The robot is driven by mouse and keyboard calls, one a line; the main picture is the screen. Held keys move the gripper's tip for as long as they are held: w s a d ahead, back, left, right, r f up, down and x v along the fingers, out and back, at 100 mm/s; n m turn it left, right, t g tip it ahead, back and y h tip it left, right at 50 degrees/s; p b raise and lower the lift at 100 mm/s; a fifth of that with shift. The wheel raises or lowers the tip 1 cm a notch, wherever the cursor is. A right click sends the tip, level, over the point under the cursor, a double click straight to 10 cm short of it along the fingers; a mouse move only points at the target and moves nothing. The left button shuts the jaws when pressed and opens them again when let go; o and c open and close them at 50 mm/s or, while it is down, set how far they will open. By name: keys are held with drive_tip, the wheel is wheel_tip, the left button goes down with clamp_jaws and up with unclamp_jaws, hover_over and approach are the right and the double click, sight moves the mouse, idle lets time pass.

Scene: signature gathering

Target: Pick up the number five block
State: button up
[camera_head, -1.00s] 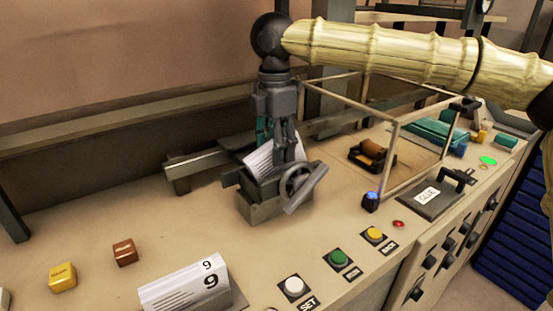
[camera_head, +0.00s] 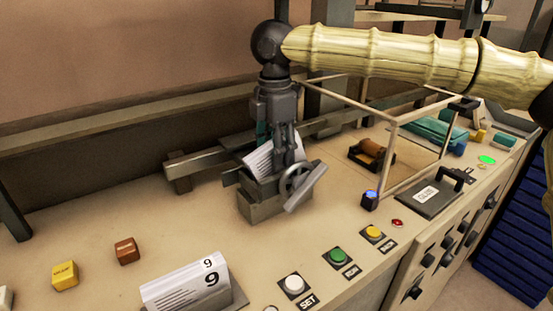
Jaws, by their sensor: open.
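A white folded block with printed lines (camera_head: 262,159) sits tilted in a grey metal clamp with a handwheel (camera_head: 262,208). No number is readable on its visible part. My gripper (camera_head: 281,156) points down at this block with its jaws open. Its fingers are at the block's upper right part and hide some of it. I cannot tell whether they touch it. Another white block, marked 9 (camera_head: 183,287), stands at the front on a dark holder. I see no block with a readable five.
A yellow cube (camera_head: 65,275) and a brown cube (camera_head: 127,251) lie at left. White (camera_head: 294,284), green (camera_head: 337,256) and yellow (camera_head: 372,232) buttons line the front. A thin frame (camera_head: 391,160) stands right of the clamp. A metal rail (camera_head: 205,157) runs behind it.

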idle(0.3)
clamp_jaws()
drive_tip(key=shift+r, duration=0.1)
idle(0.5)
